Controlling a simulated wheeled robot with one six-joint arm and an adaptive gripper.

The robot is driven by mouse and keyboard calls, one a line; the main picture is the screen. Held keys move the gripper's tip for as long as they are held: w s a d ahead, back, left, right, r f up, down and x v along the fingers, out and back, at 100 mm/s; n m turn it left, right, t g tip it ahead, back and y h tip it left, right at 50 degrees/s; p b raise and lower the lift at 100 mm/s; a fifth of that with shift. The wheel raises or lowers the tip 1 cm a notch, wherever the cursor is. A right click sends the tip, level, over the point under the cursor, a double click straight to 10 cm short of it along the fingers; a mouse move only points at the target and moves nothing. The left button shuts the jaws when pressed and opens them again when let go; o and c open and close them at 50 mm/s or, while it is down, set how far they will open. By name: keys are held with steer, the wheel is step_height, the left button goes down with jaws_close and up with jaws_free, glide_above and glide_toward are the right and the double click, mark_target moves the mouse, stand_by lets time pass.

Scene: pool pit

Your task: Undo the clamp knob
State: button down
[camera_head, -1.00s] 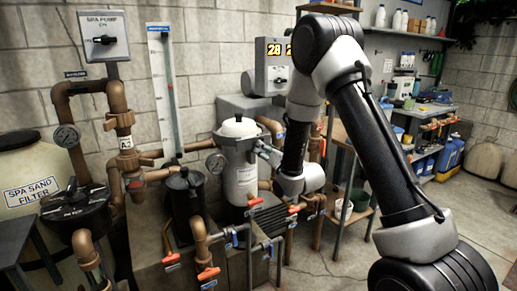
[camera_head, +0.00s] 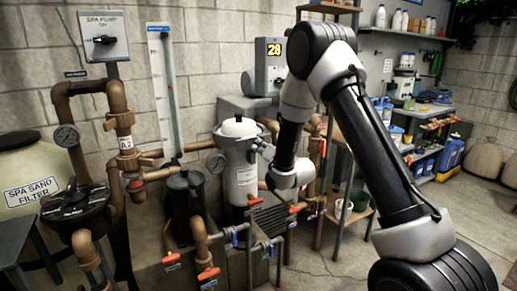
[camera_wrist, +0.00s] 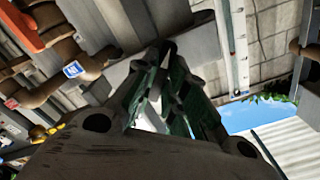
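The grey canister (camera_head: 240,175) with a white domed lid (camera_head: 239,127) stands upright among the pipes. My gripper (camera_head: 262,148) is at the upper right side of this canister, just below the lid. In the wrist view my gripper (camera_wrist: 167,50) shows two green-padded fingers that lean together towards their tips in front of a grey surface. I cannot make out the clamp knob in either view. Whether anything is between the fingertips is not clear.
A black pump pot (camera_head: 186,200) and red-handled valves (camera_head: 208,273) stand in front and to the left. A grey control box (camera_head: 268,68) is on the wall behind. Open floor (camera_head: 340,262) lies to the right.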

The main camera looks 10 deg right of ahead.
stand_by(0.4)
steer(key=n, duration=0.6)
steer(key=shift+n, duration=0.4)
steer(key=n, duration=2)
steer(key=c, duration=1.4)
jaws_free()
steer(key=shift+o, duration=0.2)
steer(key=shift+s, duration=0.1)
